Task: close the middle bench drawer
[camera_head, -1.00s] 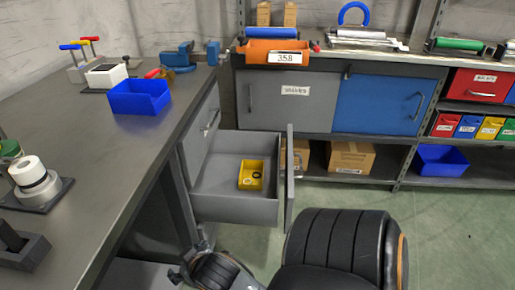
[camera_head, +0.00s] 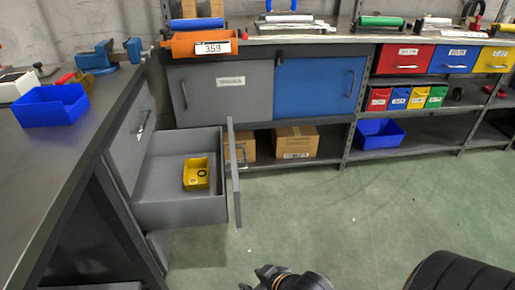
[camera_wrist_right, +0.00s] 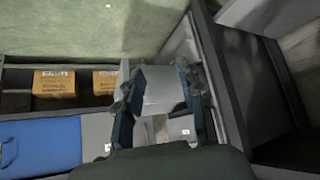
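The middle bench drawer (camera_head: 178,211) is pulled out to the right from the grey bench in the head view. Its front panel (camera_head: 234,178) stands upright at the right end. A yellow bin (camera_head: 196,174) with a small dark ring-like item lies inside. My right gripper (camera_head: 262,277) is at the bottom edge of the head view, below and right of the drawer front, apart from it in the picture. In the right wrist view its two fingers (camera_wrist_right: 160,100) are spread apart. A pale grey surface shows between them; I cannot tell which part it is. My left gripper is not in view.
The closed drawer above has a handle (camera_head: 142,125). A blue bin (camera_head: 50,105) stands on the bench top (camera_head: 60,160). Shelving with a blue door (camera_head: 315,88) and cardboard boxes (camera_head: 295,142) runs behind. The green floor (camera_head: 340,215) right of the drawer is clear.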

